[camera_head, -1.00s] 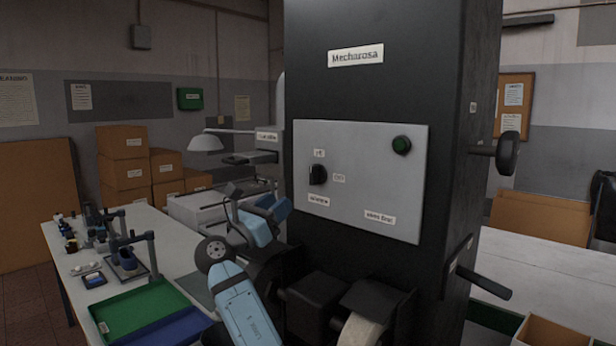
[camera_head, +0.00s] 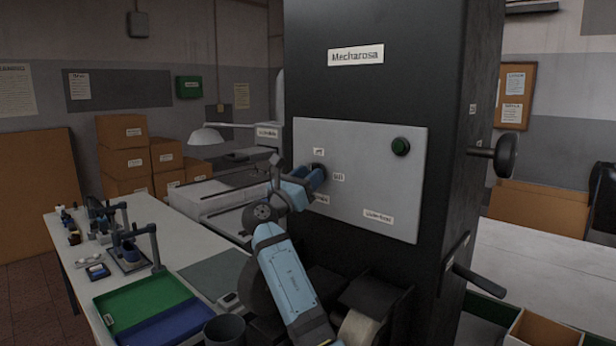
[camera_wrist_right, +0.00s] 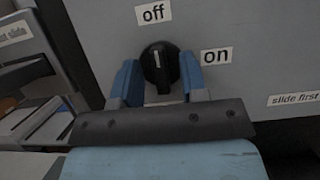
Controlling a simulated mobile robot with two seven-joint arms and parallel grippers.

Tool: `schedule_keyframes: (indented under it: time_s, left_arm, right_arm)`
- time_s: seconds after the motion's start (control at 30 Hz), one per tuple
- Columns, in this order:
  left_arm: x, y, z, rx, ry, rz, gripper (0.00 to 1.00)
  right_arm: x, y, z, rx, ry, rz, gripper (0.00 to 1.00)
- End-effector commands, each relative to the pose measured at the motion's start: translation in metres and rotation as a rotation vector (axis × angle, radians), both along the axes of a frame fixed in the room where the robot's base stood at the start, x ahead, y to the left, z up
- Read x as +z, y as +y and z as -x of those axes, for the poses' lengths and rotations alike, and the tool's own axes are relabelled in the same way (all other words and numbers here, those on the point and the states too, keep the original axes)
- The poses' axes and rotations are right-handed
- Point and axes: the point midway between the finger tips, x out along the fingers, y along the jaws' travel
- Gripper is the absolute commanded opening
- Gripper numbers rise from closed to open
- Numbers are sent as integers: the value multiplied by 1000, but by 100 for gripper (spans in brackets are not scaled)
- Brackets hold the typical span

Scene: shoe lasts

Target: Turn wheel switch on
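The wheel switch is a black rotary knob (camera_wrist_right: 160,68) on a grey panel (camera_head: 375,180) of the black machine. Its white mark points up toward the "off" label (camera_wrist_right: 153,13); the "on" label (camera_wrist_right: 216,56) is to its right. In the head view the knob (camera_head: 317,168) is largely hidden by my gripper. My right gripper (camera_wrist_right: 160,85) has its two blue fingers apart, one on each side of the knob; firm contact cannot be made out. It also shows in the head view (camera_head: 308,182), in front of the panel. My left gripper is not in view.
A "slide first" label (camera_wrist_right: 293,98) is lower right of the knob. A handwheel (camera_head: 506,155) and a lever (camera_head: 480,282) stick out at the machine's right. A table with trays (camera_head: 140,300) stands to the left.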

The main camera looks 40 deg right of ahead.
Motion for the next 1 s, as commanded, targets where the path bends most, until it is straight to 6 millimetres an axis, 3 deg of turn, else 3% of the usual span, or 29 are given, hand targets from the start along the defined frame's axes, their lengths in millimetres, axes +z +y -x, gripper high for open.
schedule_keyframes:
  time_s: [0.03, 0.17, 0.57, 1.0]
  left_arm:
    - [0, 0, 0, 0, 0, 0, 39]
    - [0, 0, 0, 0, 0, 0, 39]
    - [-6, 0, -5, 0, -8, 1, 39]
    - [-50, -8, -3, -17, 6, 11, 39]
  right_arm:
    - [0, 0, 0, 0, 0, 0, 29]
    - [0, 0, 0, 0, 0, 0, 0]
    - [-2, 0, 0, 0, -47, -3, 0]
    - [-5, 1, -1, -1, -377, -31, 0]
